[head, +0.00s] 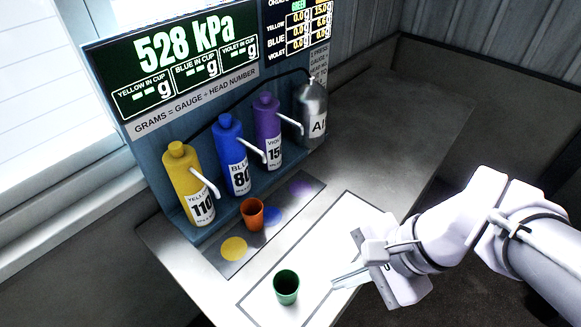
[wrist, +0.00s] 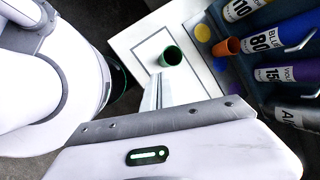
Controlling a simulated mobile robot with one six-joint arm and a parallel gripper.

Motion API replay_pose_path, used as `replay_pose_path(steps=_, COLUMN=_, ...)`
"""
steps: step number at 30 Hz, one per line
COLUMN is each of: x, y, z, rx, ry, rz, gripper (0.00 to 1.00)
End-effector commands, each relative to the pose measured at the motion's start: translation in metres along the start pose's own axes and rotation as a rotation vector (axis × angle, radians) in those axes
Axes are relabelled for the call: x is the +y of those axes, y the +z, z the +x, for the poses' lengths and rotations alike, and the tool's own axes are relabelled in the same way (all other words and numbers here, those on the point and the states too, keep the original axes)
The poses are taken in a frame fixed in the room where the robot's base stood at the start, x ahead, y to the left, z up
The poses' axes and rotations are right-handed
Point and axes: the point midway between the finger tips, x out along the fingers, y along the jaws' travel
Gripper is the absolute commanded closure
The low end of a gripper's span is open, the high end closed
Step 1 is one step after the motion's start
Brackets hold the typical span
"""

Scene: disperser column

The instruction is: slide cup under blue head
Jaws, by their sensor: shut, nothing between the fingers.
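The blue bottle (head: 233,157), labelled BLUE 80, stands in the rack between the yellow and violet ones, its white spout pointing forward and down. An orange cup (head: 252,214) stands upright on the grey strip, at the left edge of the blue disc (head: 273,215). A green cup (head: 286,288) stands upright on the white framed mat (head: 322,240). My gripper (head: 336,284) is shut and empty, to the right of the green cup and apart from it. In the wrist view the fingers (wrist: 158,82) point toward the green cup (wrist: 171,56); the orange cup (wrist: 227,46) is farther right.
The yellow bottle (head: 188,183) stands left, with a yellow disc (head: 234,248) in front. The violet bottle (head: 267,132) and a grey air cylinder (head: 312,115) stand right of blue. A gauge board (head: 185,60) reads 528 kPa. The counter (head: 390,130) is clear at back right.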

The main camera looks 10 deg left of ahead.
Motion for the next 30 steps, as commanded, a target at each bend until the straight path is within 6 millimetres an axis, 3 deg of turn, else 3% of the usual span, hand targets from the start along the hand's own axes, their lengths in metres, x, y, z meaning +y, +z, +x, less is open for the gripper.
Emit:
replay_pose_path(steps=8, x=-0.034, y=0.026, z=0.046, rx=-0.383, ry=0.093, rz=0.479, gripper=1.0)
replay_pose_path(steps=13, x=-0.071, y=0.033, z=0.085, rx=-0.681, ry=0.206, rz=0.928, gripper=1.0)
replay_pose_path(steps=18, x=-0.113, y=0.008, z=0.153, rx=-1.028, ry=0.373, rz=1.566, gripper=1.0)
replay_pose_path(steps=21, x=-0.121, y=-0.015, z=0.193, rx=-1.164, ry=0.438, rz=1.86, gripper=1.0)
replay_pose_path(steps=26, x=-0.12, y=-0.037, z=0.226, rx=-1.263, ry=0.474, rz=2.084, gripper=1.0)
replay_pose_path(steps=30, x=-0.127, y=-0.032, z=0.236, rx=-1.27, ry=0.479, rz=2.104, gripper=1.0)
